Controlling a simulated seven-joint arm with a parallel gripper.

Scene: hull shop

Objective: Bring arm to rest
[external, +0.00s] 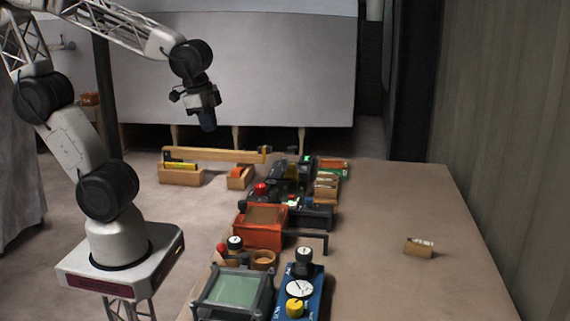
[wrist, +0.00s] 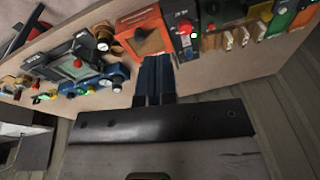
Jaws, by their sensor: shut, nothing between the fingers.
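My arm stands on its pedestal at the left in the external view, raised and bent over at the top. My gripper (external: 207,122) points down and hangs in the air above the far left part of the bench, apart from everything. In the wrist view my gripper's dark blue fingers (wrist: 154,77) are together with nothing between them. The fingertips overlap the picture of the orange-red box (wrist: 142,38) behind them, but in the external view the gripper is well clear of that box.
The workbench (external: 400,190) carries a row of gear: the orange-red box (external: 260,226), a green-screened device (external: 235,290), a blue unit with knobs (external: 298,290) and wooden trays (external: 181,176). A small cardboard block (external: 419,248) lies alone at the right. The bench's right side is mostly clear.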

